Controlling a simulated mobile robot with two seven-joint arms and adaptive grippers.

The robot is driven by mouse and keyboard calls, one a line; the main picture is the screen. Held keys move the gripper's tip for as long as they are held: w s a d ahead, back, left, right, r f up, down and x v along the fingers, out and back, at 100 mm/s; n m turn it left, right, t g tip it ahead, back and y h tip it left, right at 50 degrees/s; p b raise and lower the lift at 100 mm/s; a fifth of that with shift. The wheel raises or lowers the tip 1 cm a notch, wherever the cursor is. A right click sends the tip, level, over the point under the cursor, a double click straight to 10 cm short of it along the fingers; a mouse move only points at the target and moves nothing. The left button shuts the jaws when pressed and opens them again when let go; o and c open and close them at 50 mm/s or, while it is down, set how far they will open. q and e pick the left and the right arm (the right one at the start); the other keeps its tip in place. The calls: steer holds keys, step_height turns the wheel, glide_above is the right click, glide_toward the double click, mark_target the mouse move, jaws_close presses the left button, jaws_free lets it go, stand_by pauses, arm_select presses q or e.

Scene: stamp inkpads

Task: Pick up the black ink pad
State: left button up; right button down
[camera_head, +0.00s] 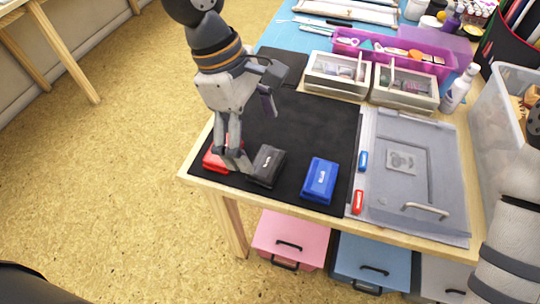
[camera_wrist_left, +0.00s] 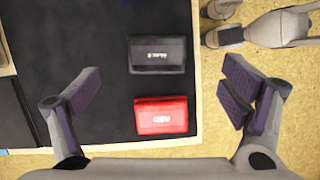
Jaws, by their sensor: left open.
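The black ink pad (camera_head: 267,166) lies on the black mat near the table's front edge, between the red ink pad (camera_head: 217,154) on its left and the blue ink pad (camera_head: 320,181) on its right. In the left wrist view the black pad (camera_wrist_left: 157,55) lies above the red pad (camera_wrist_left: 161,115), with a gap between them. My left gripper (camera_head: 255,132) is open and empty above the red and black pads. Its fingers partly cover the red pad in the head view. In the left wrist view the spread fingers (camera_wrist_left: 162,90) stand either side of both pads.
A grey tray (camera_head: 455,165) lies right of the mat. A small blue piece (camera_head: 363,161) and a red piece (camera_head: 358,202) lie at its edge. Two divided boxes (camera_head: 337,75) and a purple bin (camera_head: 390,49) stand behind. My right arm (camera_head: 508,245) shows at right.

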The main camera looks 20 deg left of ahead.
mark_target(266, 161)
arm_select(q)
steer(key=x, duration=0.4)
steer(key=b+x, duration=0.1)
steer(key=x, duration=0.2)
steer(key=shift+w+a+f, duration=0.2)
steer(key=shift+w+a, duration=0.05)
steer(key=shift+r, duration=0.1)
steer(key=c, duration=1.3)
